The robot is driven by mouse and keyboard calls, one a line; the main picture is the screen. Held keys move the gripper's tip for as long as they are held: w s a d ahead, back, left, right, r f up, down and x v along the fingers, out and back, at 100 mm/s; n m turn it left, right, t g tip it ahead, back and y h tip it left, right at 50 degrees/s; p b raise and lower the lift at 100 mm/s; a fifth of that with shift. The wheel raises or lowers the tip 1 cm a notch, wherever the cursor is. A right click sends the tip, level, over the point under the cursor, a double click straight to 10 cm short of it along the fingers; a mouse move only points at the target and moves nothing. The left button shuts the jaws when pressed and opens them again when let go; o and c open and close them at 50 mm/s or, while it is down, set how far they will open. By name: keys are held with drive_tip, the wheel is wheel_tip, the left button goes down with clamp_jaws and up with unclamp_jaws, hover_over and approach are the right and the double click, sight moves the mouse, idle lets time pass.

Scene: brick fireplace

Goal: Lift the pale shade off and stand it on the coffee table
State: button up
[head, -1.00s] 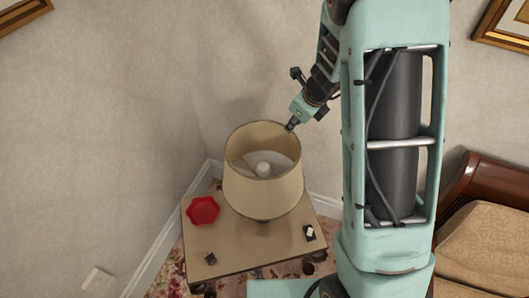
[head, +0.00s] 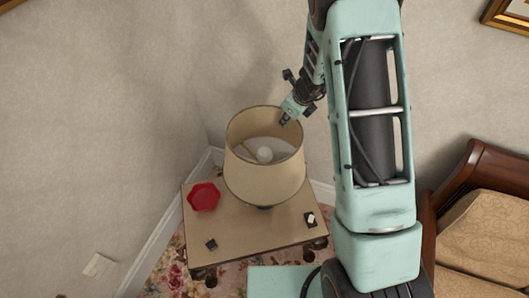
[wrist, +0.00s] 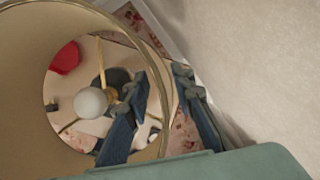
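The pale beige lamp shade (head: 264,176) sits upright on its lamp on a small table, with its open top facing up and a white bulb (head: 264,154) inside. My gripper (head: 284,120) is at the far right part of the shade's top rim. In the wrist view my gripper (wrist: 160,110) is open. One finger shows inside the shade (wrist: 25,100) and the other outside, with the rim passing between them. The rim looks apart from both fingers. The lamp's base is mostly hidden under the shade. I cannot make out a separate coffee table.
Walls stand close behind and to the left. A brown upholstered sofa (head: 485,225) is at the right. Floral carpet (head: 170,265) shows below.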

drive_tip(key=shift+c, duration=0.2)
clamp_jaws()
drive_tip(key=shift+r, duration=0.1)
